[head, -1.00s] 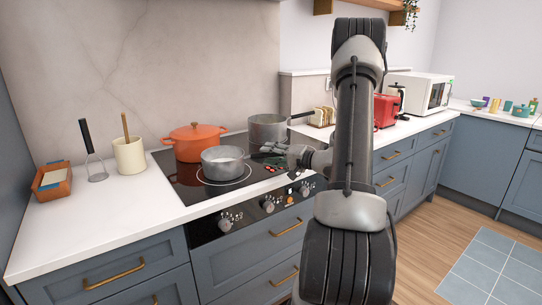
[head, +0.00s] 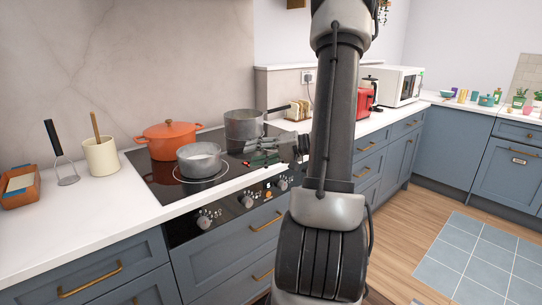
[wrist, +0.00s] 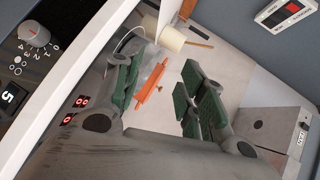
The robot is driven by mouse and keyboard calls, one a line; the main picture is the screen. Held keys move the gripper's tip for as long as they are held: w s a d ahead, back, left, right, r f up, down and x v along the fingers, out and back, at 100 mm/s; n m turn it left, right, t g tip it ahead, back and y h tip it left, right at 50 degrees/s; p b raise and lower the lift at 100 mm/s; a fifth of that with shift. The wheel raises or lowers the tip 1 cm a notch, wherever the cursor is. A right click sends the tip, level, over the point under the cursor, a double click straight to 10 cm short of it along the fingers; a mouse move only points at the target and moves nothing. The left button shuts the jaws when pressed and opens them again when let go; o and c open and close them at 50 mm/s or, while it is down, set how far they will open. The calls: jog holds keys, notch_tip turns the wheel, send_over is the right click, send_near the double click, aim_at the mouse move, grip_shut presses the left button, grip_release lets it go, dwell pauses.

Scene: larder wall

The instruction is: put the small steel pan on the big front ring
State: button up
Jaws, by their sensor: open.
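A small steel pan (head: 200,160) stands upright on the big front ring (head: 177,177) of the black hob; the white ring outline shows around its base. Its handle is hard to make out. My gripper (head: 256,160) is open and empty, to the right of this pan and apart from it, low over the hob's right side. In the wrist view my gripper's green-padded fingers (wrist: 165,98) are spread, with part of the grey pan (wrist: 152,72) seen beyond them.
An orange lidded pot (head: 168,140) stands behind the pan. A larger steel saucepan (head: 245,126) with a dark handle stands at the back right. A cream crock (head: 100,156) is left of the hob. Knobs (head: 204,222) line the front. The counter's left front is clear.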

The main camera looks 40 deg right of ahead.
jog(key=s+a+r+n+g+h, duration=0.2)
jog(key=s+a+r+n+g, duration=0.15)
jog(key=s+a+g, duration=0.75)
jog(key=s+d+r+n+t+h, duration=0.1)
jog(key=s+r+n+t+h, duration=0.3)
jog(key=s+h, duration=0.4)
jog(key=shift+s+d+r, duration=0.2)
jog(key=shift+s+r, duration=0.05)
jog(key=shift+r, duration=0.45)
